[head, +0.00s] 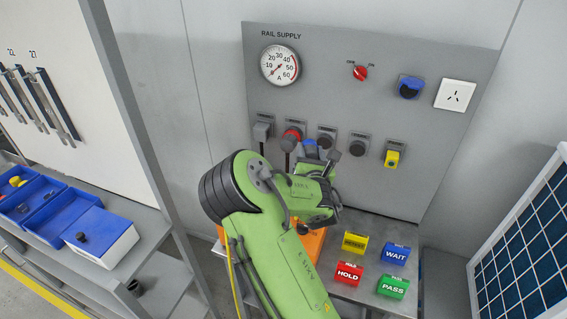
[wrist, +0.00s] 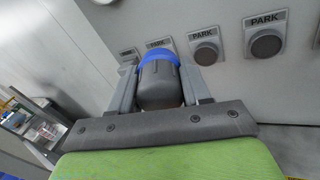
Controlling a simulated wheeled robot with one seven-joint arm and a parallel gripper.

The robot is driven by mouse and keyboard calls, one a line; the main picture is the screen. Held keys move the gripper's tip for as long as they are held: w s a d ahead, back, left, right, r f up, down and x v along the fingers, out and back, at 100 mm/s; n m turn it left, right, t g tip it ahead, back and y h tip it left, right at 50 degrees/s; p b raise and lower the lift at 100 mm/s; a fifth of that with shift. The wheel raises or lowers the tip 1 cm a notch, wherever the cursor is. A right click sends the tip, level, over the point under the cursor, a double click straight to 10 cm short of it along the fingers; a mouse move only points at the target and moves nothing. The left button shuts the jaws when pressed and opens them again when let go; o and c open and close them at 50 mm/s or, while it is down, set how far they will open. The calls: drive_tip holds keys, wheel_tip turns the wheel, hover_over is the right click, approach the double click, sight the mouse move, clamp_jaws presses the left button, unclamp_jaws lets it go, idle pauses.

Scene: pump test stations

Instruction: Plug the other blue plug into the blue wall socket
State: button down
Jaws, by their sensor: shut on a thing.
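My gripper (head: 321,155) is shut on a blue plug (head: 310,146) in front of the lower row of the panel. In the wrist view, the plug (wrist: 160,80), with a dark grey body and a blue collar, sits between the two fingers; its far end is hidden. The blue wall socket (head: 410,88) is at the upper right of the panel, with a raised blue lid and a dark round face. The held plug is below and left of it, apart from it.
The rail supply panel (head: 338,50) carries a gauge (head: 280,65), a red switch (head: 360,73) and a white outlet (head: 455,96). PARK sockets (wrist: 205,52) line the lower row, with a red plug (head: 292,136) and a yellow one (head: 392,158). Coloured signs (head: 348,274) stand on the shelf below.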

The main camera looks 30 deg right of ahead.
drive_tip(key=s+d+r+m+g+h+p, duration=0.25)
drive_tip(key=s+d+r+p, duration=0.25)
drive_tip(key=d+r, duration=0.55)
drive_tip(key=m+g+h+p, duration=0.2)
drive_tip(key=m+h+p, duration=0.1)
drive_tip(key=p, duration=0.1)
approach(409, 90)
drive_tip(key=shift+b+x, duration=0.65)
drive_tip(key=shift+x, duration=2.1)
drive_tip(key=shift+w+d, duration=0.3)
drive_tip(key=shift+d, duration=0.1)
drive_tip(key=shift+c, duration=2.2)
unclamp_jaws()
